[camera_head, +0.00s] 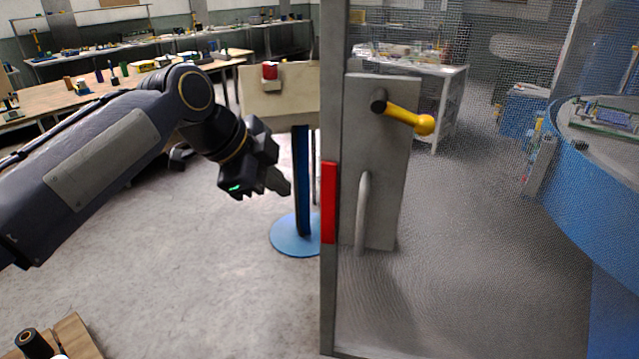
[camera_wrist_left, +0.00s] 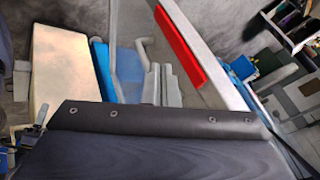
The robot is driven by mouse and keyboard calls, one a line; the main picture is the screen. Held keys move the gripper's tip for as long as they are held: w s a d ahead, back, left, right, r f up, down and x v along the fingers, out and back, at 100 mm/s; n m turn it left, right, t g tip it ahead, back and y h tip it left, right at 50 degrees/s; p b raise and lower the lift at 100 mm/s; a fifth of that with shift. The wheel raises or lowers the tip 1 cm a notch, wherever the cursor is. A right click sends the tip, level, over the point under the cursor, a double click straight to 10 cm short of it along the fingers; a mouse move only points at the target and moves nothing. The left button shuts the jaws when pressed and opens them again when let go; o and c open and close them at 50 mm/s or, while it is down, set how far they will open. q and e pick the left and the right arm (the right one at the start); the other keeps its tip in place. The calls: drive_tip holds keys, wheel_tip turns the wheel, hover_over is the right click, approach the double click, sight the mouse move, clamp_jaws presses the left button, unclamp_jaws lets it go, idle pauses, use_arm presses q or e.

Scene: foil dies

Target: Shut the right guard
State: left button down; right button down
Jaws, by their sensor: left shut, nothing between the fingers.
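The guard, a mesh panel in a grey frame (camera_head: 328,290), stands upright across the right half of the head view. A red strip (camera_head: 328,202) runs on its left upright and also shows in the left wrist view (camera_wrist_left: 180,48). Beside that upright are a grey plate (camera_head: 385,165), a yellow-knobbed lever (camera_head: 408,116) and a grey upright handle (camera_head: 362,212). My left gripper (camera_head: 280,184) is shut and empty, left of the red strip, with a visible gap in the picture. I cannot tell how far the guard stands open. My right gripper is out of view.
A beige box (camera_head: 290,98) with a red button (camera_head: 269,71) stands on a blue post with a round base (camera_head: 295,238), behind my left gripper. A blue curved structure (camera_head: 600,215) shows through the mesh. Cluttered benches line the back.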

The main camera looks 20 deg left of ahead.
use_arm(q)
drive_tip(key=p, duration=0.1)
approach(325, 207)
wheel_tip(325, 207, down, 3)
drive_tip(key=s+d, duration=0.2)
drive_tip(key=w, duration=0.1)
drive_tip(key=w+p, duration=0.1)
drive_tip(key=w, duration=0.1)
drive_tip(key=w+p, duration=0.1)
drive_tip(key=shift+w+a+f, duration=0.15)
drive_tip(key=shift+a+f, duration=0.1)
drive_tip(key=shift+f, duration=0.1)
